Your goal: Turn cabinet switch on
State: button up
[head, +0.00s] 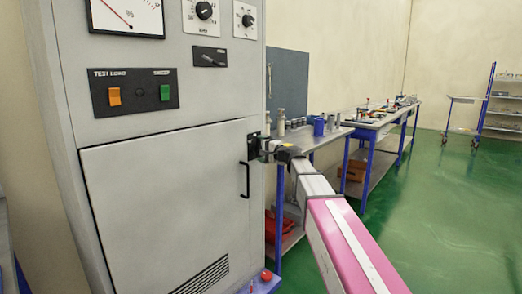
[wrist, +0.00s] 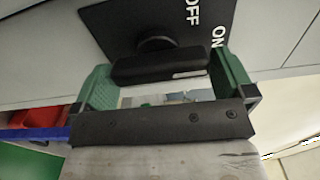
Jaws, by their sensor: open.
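The cabinet switch is a black rotary handle (wrist: 160,66) on a black plate (wrist: 110,22) marked OFF and ON. In the wrist view the handle lies nearly level, with a white mark at its right end, on the side of the ON label. I cannot tell for sure which setting it points to. My gripper (wrist: 165,72) is open, with one green finger beyond each end of the handle; I cannot tell whether they touch it. In the head view my gripper (head: 267,148) is at the right edge of the grey cabinet (head: 150,190) and hides most of the switch.
The cabinet front also carries a test load panel (head: 134,91), knobs and a meter. Workbenches (head: 305,138) with bottles and tools stand behind my arm. Green floor (head: 440,200) is clear at right.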

jog(key=v, duration=1)
jog(key=shift+s+d+f, duration=0.1)
jog(key=shift+s, duration=0.05)
jog(key=s+d+f+n+g+h, duration=0.15)
jog(key=s+f, duration=0.25)
jog(key=f, duration=0.4)
jog(key=s+d+f+n+g+h, duration=0.1)
jog(key=s+f+g+h, duration=0.2)
jog(key=f, duration=0.6)
jog(key=s+d+f+n+g+h, duration=0.1)
jog(key=s+f+n+h, duration=0.1)
jog(key=s+f, duration=0.45)
jog(key=s+d+f+n+g+h, duration=0.1)
jog(key=s+d+f+g+h, duration=0.1)
jog(key=s+d+f+h, duration=0.2)
jog(key=s+d+f+n+g+h, duration=0.2)
jog(key=s+d+f+g+h, duration=0.1)
jog(key=s+d+f, duration=0.4)
jog(key=s+f, duration=0.3)
jog(key=f, duration=0.3)
jog(key=shift+s+h, duration=0.35)
